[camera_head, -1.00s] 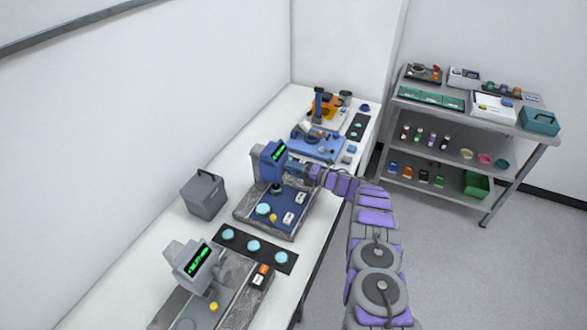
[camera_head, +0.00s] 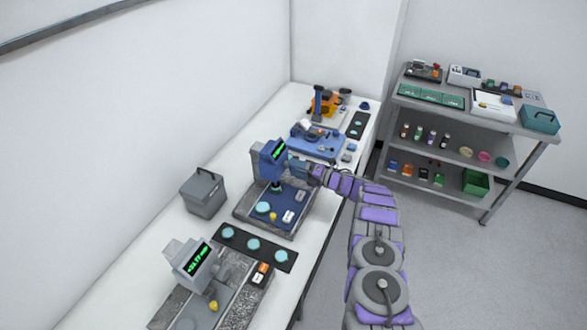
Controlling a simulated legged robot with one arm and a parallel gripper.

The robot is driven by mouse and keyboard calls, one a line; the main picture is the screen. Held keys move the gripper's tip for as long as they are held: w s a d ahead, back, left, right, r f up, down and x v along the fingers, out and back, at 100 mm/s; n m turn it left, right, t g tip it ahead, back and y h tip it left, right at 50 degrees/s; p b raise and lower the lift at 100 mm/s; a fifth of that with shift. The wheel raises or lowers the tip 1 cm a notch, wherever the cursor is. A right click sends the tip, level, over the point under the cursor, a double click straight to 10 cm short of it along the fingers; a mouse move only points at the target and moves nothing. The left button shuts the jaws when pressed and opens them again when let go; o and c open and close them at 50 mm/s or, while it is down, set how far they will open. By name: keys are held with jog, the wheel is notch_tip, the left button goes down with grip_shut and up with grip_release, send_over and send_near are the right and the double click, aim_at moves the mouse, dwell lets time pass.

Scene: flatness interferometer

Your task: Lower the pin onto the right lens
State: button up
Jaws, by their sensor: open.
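A blue gauge head with a green readout (camera_head: 273,153) stands over a dark blue plate on a grey stone base (camera_head: 250,216). A small dark pin (camera_head: 276,186) points down beneath the head. A light-blue round lens (camera_head: 263,208) lies on the plate, left of the pin's foot, with a yellow knob (camera_head: 273,217) beside it. Whether another lens lies under the pin is too small to tell. My purple and grey arm reaches in from the lower right. My gripper (camera_head: 287,169) is at the right side of the head, small and partly hidden against it; contact cannot be told.
A second, grey gauge (camera_head: 195,258) stands in the foreground. A black strip (camera_head: 272,253) with several light-blue discs lies between the two. A grey box (camera_head: 204,192) stands by the wall. A blue instrument (camera_head: 318,143) is beyond. A shelf cart (camera_head: 470,120) stands at the right.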

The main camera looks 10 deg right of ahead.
jog(key=v, duration=1.6)
jog(key=shift+d, duration=0.1)
